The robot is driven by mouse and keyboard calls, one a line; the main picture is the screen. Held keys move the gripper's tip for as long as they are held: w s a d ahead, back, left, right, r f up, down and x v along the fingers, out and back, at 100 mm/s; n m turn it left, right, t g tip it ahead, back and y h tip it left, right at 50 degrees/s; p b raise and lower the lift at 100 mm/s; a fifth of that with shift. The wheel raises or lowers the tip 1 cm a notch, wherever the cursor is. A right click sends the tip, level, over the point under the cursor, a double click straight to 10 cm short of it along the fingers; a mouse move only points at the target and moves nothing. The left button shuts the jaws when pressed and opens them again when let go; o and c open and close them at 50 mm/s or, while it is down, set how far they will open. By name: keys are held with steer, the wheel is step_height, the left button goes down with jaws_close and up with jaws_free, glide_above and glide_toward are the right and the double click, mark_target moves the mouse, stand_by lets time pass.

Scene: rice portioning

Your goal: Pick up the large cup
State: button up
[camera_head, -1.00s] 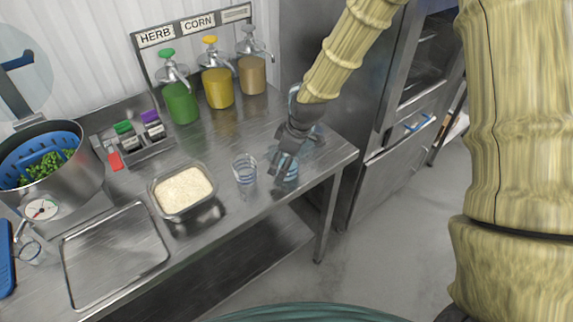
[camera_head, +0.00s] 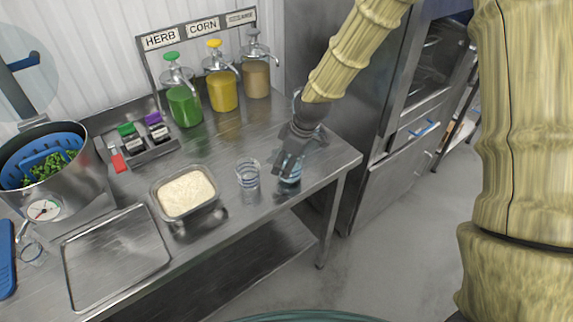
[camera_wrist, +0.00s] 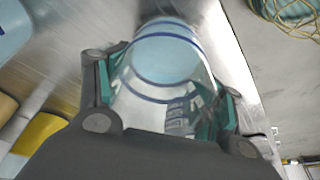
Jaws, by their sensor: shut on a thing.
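The large cup (camera_wrist: 165,75) is clear with blue bands and fills the middle of the wrist view, between my gripper's two fingers. My gripper (camera_head: 285,170) is shut on it near the right end of the steel counter, and hides most of it in the head view, where a bit of its side (camera_head: 291,175) shows. I cannot tell whether the cup still touches the counter. A second clear cup (camera_head: 248,173) with blue bands stands upright just left of my gripper, apart from it.
A flat metal tray (camera_head: 117,257) lies further left, near a pot (camera_head: 62,200). Pump bottles (camera_head: 222,90) stand along the back. The counter's right edge is close to my gripper.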

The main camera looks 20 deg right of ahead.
steer(key=shift+r+b, duration=0.45)
steer(key=shift+r, duration=0.5)
steer(key=shift+s+r, duration=0.15)
steer(key=shift+s, duration=0.1)
steer(key=shift+s+a+r+b, duration=0.25)
steer(key=shift+s+b, duration=0.45)
steer(key=shift+s, duration=1.85)
steer(key=shift+s+a+r+b, duration=0.3)
steer(key=shift+s+b, duration=0.45)
steer(key=shift+s, duration=1.8)
steer(key=shift+s+a+r+b, duration=0.25)
steer(key=shift+s+b, duration=0.45)
steer(key=shift+s, duration=1.85)
